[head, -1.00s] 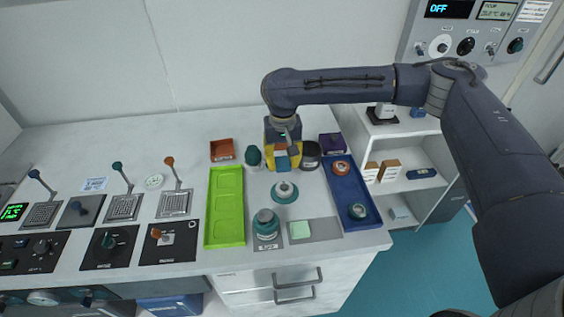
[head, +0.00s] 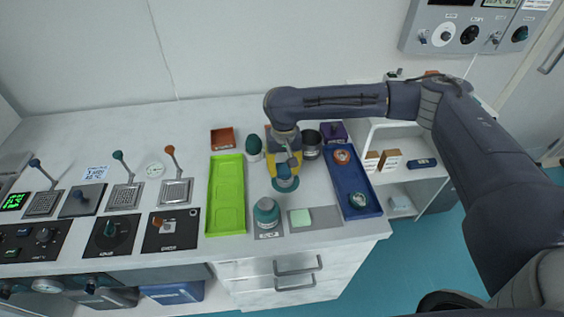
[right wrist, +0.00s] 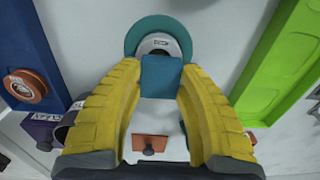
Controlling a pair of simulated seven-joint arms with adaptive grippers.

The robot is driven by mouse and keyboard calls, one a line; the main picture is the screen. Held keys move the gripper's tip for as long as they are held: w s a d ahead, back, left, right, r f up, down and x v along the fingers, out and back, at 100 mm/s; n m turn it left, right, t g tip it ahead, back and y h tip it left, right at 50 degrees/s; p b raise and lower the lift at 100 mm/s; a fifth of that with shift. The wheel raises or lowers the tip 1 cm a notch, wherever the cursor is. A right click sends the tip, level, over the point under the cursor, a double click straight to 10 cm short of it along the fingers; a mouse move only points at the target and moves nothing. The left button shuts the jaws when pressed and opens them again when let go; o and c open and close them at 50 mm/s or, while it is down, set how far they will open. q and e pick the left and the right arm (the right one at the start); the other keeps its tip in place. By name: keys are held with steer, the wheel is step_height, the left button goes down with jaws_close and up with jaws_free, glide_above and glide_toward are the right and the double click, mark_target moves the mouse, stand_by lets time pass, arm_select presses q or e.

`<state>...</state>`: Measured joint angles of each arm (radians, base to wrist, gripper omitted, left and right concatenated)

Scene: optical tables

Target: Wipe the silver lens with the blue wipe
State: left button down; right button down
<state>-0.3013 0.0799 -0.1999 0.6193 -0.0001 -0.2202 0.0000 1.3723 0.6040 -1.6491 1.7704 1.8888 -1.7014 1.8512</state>
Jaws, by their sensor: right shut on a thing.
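My right gripper (head: 286,162) has yellow fingers and reaches in over the middle of the bench. It is shut on the blue wipe (right wrist: 161,76), a small blue block between its fingertips in the right wrist view. The silver lens (right wrist: 172,44) sits in a round teal holder (right wrist: 135,33) just beyond the wipe there. In the head view the wipe (head: 286,172) is over the lens holder (head: 279,187) and hides much of the lens. I cannot tell whether wipe and lens touch. My left gripper is not in view.
A green tray (head: 213,205) lies left of the lens, a blue tray (head: 352,181) right. A teal jar (head: 266,212) and a pale green pad (head: 300,217) stand in front. A teal dome (head: 253,145), dark cylinder (head: 311,146) and orange box (head: 222,140) stand behind.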

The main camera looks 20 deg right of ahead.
mark_target(287, 180)
steer(key=shift+s+f, duration=0.15)
steer(key=shift+s, duration=1.65)
steer(key=shift+w+d, duration=0.15)
steer(key=shift+w, duration=1.75)
steer(key=shift+w+a+r, duration=0.2)
steer(key=shift+r, duration=3.6)
